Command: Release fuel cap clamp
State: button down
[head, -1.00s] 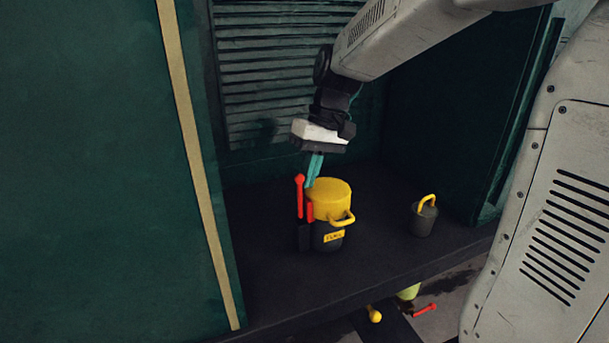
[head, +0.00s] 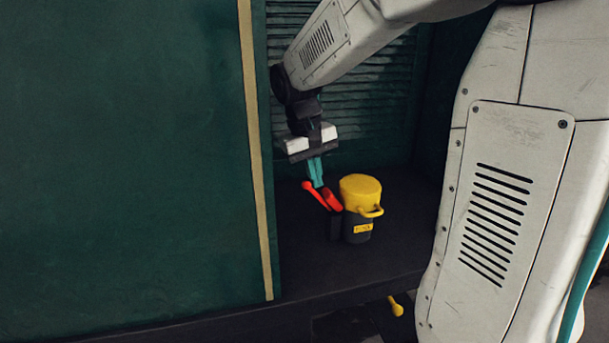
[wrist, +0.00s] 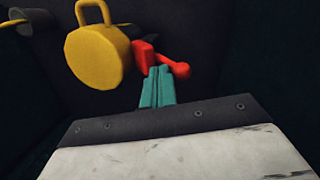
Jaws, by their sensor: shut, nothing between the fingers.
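The fuel container (head: 357,232) is dark with a yellow cap (head: 361,187) and stands upright on the dark floor of the green compartment. The yellow cap also shows in the wrist view (wrist: 97,57). The red clamp (head: 333,202) is at the container's left side. Its red lever (head: 313,193) leans out to the left, away from the cap. My gripper (head: 318,184) is shut and empty, with its teal fingers pointing down at the lever. In the wrist view the fingertips overlap the red lever (wrist: 176,67); I cannot tell whether they touch.
A green wall (head: 130,150) with a tan strip stands close on the left, and a slatted panel (head: 370,110) is behind. A small grey bucket (wrist: 36,22) shows at the wrist view's upper left. A yellow object (head: 396,306) lies below the ledge.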

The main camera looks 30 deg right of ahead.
aim_at(303, 183)
jog(key=shift+w+a+f, duration=0.2)
jog(key=shift+a+f, duration=0.2)
jog(key=shift+a, duration=0.25)
jog(key=shift+w+a+f, duration=0.2)
jog(key=shift+a+f, duration=0.2)
jog(key=shift+a, duration=0.25)
jog(key=shift+r, duration=0.35)
notch_tip(303, 183, up, 3)
jog(key=shift+f, duration=0.1)
jog(key=s+a+r, duration=0.1)
jog(key=s+a, duration=0.1)
jog(key=s, duration=1.3)
jog(key=shift+s+a+r, duration=0.2)
jog(key=shift+s+a, duration=0.05)
jog(key=shift+s, duration=0.15)
